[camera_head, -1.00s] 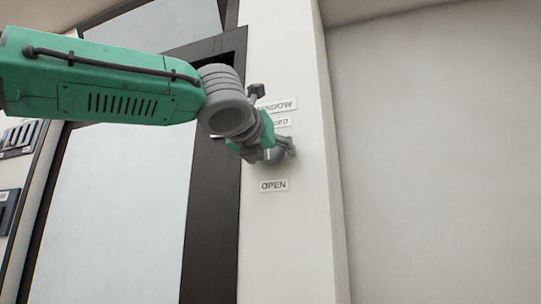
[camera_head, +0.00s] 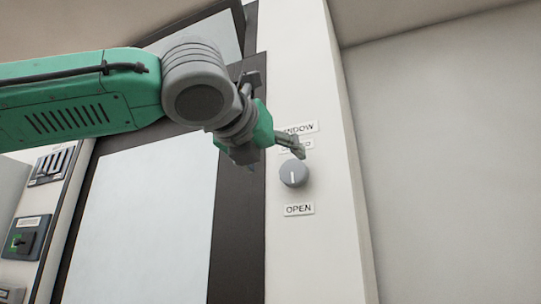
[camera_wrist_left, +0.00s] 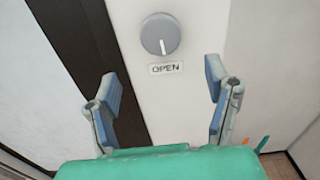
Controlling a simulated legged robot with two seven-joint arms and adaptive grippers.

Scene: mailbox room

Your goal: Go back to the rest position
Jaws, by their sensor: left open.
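My left gripper (camera_head: 292,146) comes in from the left on its green arm and is close to the white wall panel. In the left wrist view the gripper (camera_wrist_left: 164,95) has its two fingers wide apart with nothing between them. A round grey knob (camera_head: 294,174) sits on the panel just below the fingertips, apart from them. The knob (camera_wrist_left: 160,34) also shows beyond the fingers, its white mark pointing down at the OPEN label (camera_wrist_left: 166,68). My right gripper is not in view.
A WINDOW label (camera_head: 300,128) above the knob is partly hidden by my gripper. A dark-framed window (camera_head: 140,215) stands left of the panel. Switch boxes (camera_head: 28,238) are at the far left. A plain wall (camera_head: 445,170) fills the right.

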